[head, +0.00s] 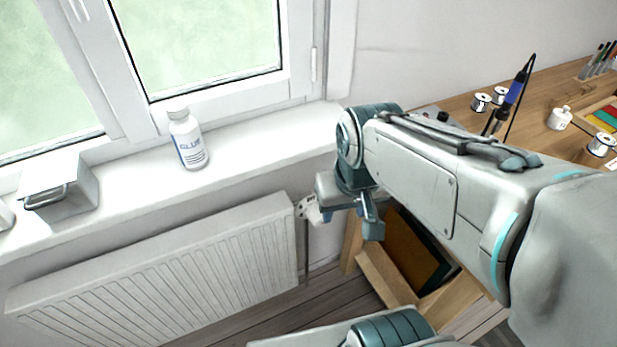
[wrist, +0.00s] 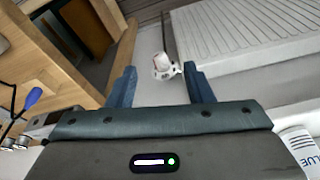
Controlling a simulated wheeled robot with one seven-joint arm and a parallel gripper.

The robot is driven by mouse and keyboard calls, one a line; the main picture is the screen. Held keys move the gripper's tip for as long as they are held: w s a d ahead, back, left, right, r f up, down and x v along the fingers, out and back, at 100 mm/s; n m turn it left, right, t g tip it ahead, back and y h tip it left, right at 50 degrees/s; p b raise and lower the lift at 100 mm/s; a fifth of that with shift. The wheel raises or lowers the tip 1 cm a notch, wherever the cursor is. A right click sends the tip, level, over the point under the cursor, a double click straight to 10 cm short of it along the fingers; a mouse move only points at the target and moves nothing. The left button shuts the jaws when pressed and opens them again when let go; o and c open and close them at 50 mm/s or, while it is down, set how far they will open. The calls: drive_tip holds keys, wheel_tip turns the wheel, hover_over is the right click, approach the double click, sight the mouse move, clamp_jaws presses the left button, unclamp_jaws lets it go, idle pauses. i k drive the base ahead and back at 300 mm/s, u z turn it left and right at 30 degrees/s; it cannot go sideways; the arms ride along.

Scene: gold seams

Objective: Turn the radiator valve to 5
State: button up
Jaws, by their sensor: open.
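The white radiator (head: 170,275) hangs under the window sill. Its white valve (head: 309,210) sits at the radiator's upper right end, with a pipe below it. In the wrist view the valve (wrist: 163,66) shows between and beyond my finger tips, closer to the right finger. My gripper (wrist: 158,80) is open, with its two blue-grey fingers apart and nothing held. In the head view my gripper (head: 350,217) is just right of the valve and hides part of it. I cannot read the valve's number marks.
A glue bottle (head: 187,139) and a grey metal box (head: 62,188) stand on the white sill (head: 250,135). A wooden workbench (head: 545,125) on the right holds a soldering iron (head: 514,92) and several solder spools. Open wooden shelving (head: 385,275) stands below the bench, right of the valve.

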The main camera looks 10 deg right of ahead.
sight(311, 211)
drive_tip(key=k, duration=1)
drive_tip(key=u, duration=1.25)
drive_tip(key=i, duration=1.15)
drive_tip(key=z, duration=3.05)
